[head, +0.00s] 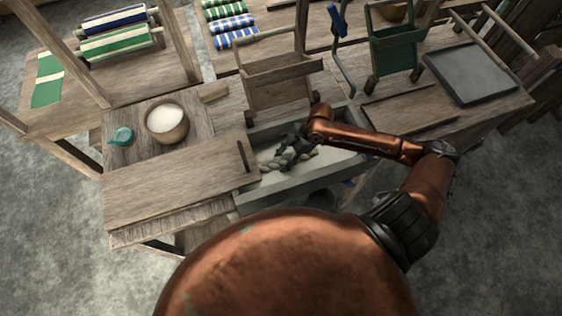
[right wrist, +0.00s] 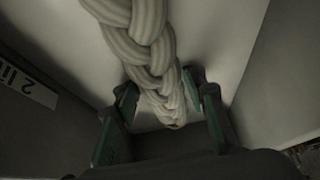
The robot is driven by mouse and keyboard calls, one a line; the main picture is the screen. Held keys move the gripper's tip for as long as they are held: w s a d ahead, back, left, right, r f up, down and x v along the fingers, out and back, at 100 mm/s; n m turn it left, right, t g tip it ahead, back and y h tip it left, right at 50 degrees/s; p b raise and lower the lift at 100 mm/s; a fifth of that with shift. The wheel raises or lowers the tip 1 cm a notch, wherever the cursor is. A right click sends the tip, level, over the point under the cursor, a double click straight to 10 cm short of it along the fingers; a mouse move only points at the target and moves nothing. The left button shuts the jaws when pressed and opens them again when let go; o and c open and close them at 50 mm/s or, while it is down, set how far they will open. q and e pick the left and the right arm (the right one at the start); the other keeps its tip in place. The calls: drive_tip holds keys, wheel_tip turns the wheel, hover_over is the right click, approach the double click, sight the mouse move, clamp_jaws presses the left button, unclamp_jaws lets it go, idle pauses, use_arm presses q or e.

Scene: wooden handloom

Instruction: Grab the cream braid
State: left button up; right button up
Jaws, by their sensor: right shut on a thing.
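The cream braid (head: 276,162) lies in a grey trough (head: 243,203) with a pale floor, in the middle of the head view. In the right wrist view the thick plaited braid (right wrist: 145,40) runs from the top edge down between the fingers. My right gripper (head: 292,140) reaches down into the trough from the right. In the wrist view its two green-and-black fingers (right wrist: 162,92) stand on either side of the braid, shut on it. My left gripper is not in view.
A wooden board (head: 170,190) lies left of the trough, with a bowl of white stuff (head: 167,122) and a small teal dish (head: 121,136) behind it. A wooden frame (head: 275,85) stands just behind the trough. A grey tray (head: 468,75) lies at the right.

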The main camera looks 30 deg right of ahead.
clamp_jaws()
drive_tip(key=shift+r, duration=0.2)
